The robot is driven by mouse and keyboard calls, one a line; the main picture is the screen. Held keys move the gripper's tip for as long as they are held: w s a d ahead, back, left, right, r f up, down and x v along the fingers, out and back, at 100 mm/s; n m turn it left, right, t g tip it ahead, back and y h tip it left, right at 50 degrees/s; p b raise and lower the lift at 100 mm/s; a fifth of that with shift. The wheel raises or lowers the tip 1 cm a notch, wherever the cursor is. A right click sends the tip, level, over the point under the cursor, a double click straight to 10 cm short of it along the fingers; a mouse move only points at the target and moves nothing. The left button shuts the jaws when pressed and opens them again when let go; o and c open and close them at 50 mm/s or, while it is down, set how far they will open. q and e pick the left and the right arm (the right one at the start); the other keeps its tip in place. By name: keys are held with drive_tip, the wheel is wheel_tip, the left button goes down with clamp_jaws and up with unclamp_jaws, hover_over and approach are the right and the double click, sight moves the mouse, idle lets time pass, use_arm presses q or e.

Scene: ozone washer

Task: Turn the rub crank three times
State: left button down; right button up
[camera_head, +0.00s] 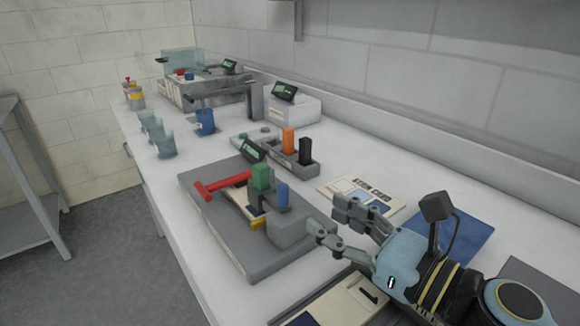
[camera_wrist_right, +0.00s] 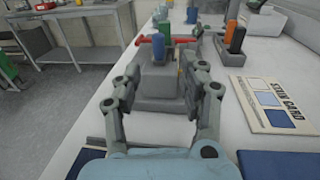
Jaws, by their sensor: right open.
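The rub machine has a flat grey base (camera_head: 222,230) on the white bench. On it are a red T-shaped handle (camera_head: 222,186), a green block (camera_head: 262,178), a grey housing (camera_head: 290,232) and an upright blue knob (camera_head: 282,195). I cannot tell for sure which part is the crank; the blue knob looks like a crank grip. My right gripper (camera_head: 328,220) is open and empty, just right of the housing. In the right wrist view, the blue knob (camera_wrist_right: 158,48) stands ahead, in line with the gap between my fingers (camera_wrist_right: 165,75), not gripped. My left gripper is out of view.
A stain card (camera_head: 362,196) and a blue mat (camera_head: 452,232) lie right of the machine. A grey holder (camera_head: 306,169) with orange and black blocks stands behind it. Cups (camera_head: 162,140) and a blue mug (camera_head: 205,122) stand farther left.

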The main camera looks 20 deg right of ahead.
sight(287, 195)
drive_tip(key=x, duration=0.2)
drive_tip(key=p+x, duration=0.1)
drive_tip(key=x, duration=0.3)
drive_tip(key=shift+s+a+r+p, duration=0.1)
drive_tip(key=shift+r+p, duration=0.2)
drive_tip(key=x, duration=0.4)
drive_tip(key=shift+w+a+f, duration=0.1)
drive_tip(key=shift+w+f, duration=0.1)
drive_tip(key=shift+w, duration=0.1)
drive_tip(key=shift+c, duration=0.3)
drive_tip(key=c, duration=0.4)
clamp_jaws()
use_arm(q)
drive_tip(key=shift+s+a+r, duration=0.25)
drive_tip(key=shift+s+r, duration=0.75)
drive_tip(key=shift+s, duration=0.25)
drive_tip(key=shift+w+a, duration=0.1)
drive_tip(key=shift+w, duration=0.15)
use_arm(e)
drive_tip(key=shift+w+f, duration=0.1)
drive_tip(key=shift+f, duration=0.05)
